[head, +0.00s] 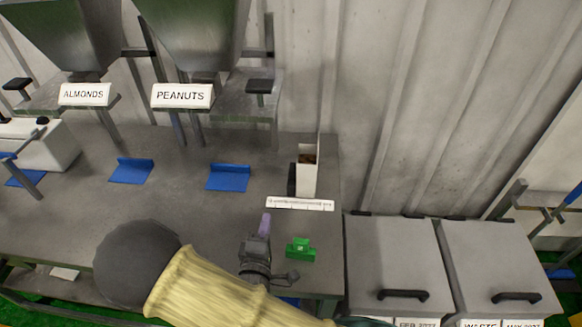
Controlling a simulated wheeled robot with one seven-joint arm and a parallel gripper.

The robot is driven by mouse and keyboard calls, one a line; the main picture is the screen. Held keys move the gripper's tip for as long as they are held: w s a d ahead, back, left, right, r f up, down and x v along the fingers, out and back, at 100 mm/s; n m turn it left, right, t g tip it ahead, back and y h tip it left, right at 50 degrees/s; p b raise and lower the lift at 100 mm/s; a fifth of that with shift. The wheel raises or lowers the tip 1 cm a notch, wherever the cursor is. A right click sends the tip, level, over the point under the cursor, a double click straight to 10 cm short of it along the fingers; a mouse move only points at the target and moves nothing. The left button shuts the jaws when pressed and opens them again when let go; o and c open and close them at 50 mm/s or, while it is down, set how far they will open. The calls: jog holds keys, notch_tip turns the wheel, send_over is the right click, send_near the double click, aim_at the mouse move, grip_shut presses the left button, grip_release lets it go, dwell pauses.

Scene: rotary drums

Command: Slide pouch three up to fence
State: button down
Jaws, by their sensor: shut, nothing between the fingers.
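I cannot make out a pouch marked three. My gripper (265,224) hangs over the front right of the grey worktable, its fingers shut with nothing between them. Blue L-shaped pieces with a raised edge, one at centre (229,177) and one further left (131,170), lie on the table below the hoppers. I cannot tell which raised edge is the fence. An upright white open-topped container (307,176) with something brown inside stands at the table's back right. My arm hides part of the table's front.
A green block-like object (300,249) sits just right of my gripper. A white marked strip (300,204) lies before the white container. Hoppers labelled ALMONDS (85,94) and PEANUTS (182,96) overhang the back. Grey lidded bins (392,255) stand right. The table's middle (200,215) is clear.

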aim_at(307, 166)
jog(key=w+d+p, duration=0.1)
jog(key=w+p, duration=0.1)
jog(key=w, duration=0.4)
jog(key=w+d+p, duration=0.2)
jog(key=w, duration=0.5)
jog(key=w+d+p, duration=0.1)
jog(key=w+p, duration=0.1)
jog(key=w, duration=0.5)
jog(key=shift+w+d+r, duration=0.1)
jog(key=shift+d+r, duration=0.05)
jog(key=shift+d, duration=0.15)
jog(key=shift+w+d, duration=0.1)
jog(key=shift+d, duration=0.4)
jog(key=shift+d+f+b, duration=0.25)
jog(key=shift+d+b, duration=0.05)
jog(key=shift+d, duration=0.05)
jog(key=shift+d+r, duration=0.15)
jog(key=shift+d, duration=0.15)
